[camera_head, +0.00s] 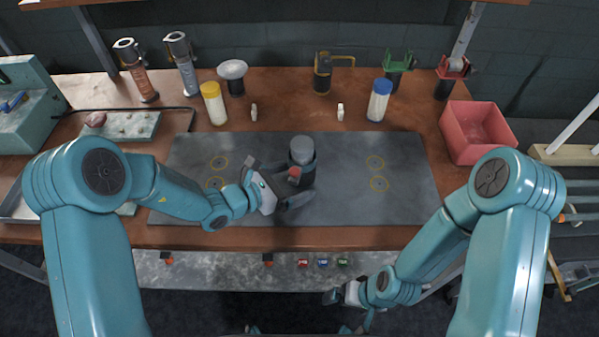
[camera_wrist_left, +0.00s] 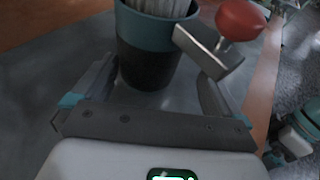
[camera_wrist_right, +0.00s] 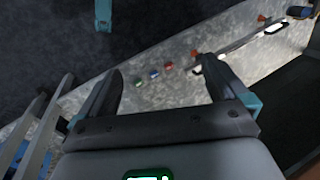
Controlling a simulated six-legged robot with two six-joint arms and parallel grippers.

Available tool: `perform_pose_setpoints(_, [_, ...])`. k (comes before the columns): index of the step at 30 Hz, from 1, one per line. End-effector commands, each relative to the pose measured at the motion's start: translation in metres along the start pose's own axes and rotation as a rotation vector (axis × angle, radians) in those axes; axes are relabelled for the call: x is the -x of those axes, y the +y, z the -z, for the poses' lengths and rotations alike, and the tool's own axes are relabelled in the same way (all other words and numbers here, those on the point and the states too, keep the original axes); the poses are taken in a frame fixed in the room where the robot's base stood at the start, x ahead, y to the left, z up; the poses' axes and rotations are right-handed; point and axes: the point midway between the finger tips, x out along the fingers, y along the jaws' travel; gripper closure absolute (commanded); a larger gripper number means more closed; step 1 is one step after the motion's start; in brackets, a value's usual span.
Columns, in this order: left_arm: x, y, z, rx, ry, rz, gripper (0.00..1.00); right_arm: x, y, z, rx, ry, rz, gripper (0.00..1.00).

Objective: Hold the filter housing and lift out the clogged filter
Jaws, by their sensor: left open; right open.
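The filter housing (camera_head: 304,176) is a dark upright cup with a teal upper band, standing on the grey mat; it also shows in the left wrist view (camera_wrist_left: 150,58). A grey pleated filter (camera_wrist_left: 158,7) sits in its top, and its pale upper end shows in the head view (camera_head: 302,145). A lever with a red knob (camera_wrist_left: 240,19) sticks out from the housing's side. My left gripper (camera_head: 279,182) is open, its fingers reaching to either side of the housing's near side. I cannot tell whether they touch it. My right gripper (camera_head: 334,297) is open and empty, low in front of the bench.
The grey mat (camera_head: 400,200) is mostly bare, with yellow ring marks. Yellow-capped (camera_head: 213,103) and blue-capped (camera_head: 379,100) containers stand behind it. A red bin (camera_head: 476,133) is at the right, a tray (camera_head: 120,125) at the left.

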Motion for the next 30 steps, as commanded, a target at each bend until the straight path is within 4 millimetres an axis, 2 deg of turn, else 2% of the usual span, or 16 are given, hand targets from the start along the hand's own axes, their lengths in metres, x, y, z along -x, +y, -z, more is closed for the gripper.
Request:
perform_pose_setpoints(3, [-0.0066,0.0002,0.0005,-0.002,0.001,0.001,0.0,-0.0037,0.0014,0.0002,0.0,0.0,0.0,0.0])
perform_pose_setpoints(11, [-0.0077,0.0012,-0.0007,-0.001,0.001,0.0,0.0,-0.0033,0.0012,0.0002,0.0,0.0,0.0,0.0])
perform_pose_setpoints(12, [-0.0077,0.0013,-0.0007,-0.001,0.001,0.0,0.03,-0.0033,0.0012,0.0002,0.0,0.0,0.0,0.0])
perform_pose_setpoints(16, [-0.0076,0.0012,-0.0007,-0.001,0.001,0.001,0.45,-0.0033,0.0012,0.0002,0.0,0.0,0.0,0.0])
perform_pose_setpoints(25, [-0.0074,0.0013,-0.0006,-0.001,0.001,0.0,0.45,-0.0033,0.0012,0.0002,0.0,0.0,0.0,0.0])
perform_pose_setpoints(26, [-0.0074,0.0013,-0.0006,-0.001,0.001,0.0,0.45,-0.0034,0.0012,0.0002,0.0,0.0,0.0,0.06])
perform_pose_setpoints(28, [-0.0074,0.0013,-0.0006,-0.001,0.001,0.0,0.45,-0.003,0.0011,0.0005,0.011,-0.001,0.0,0.29])
perform_pose_setpoints(30, [-0.0074,0.0014,-0.0006,-0.001,0.001,0.0,0.45,-0.0015,0.0007,0.0015,0.058,-0.009,0.002,0.32])
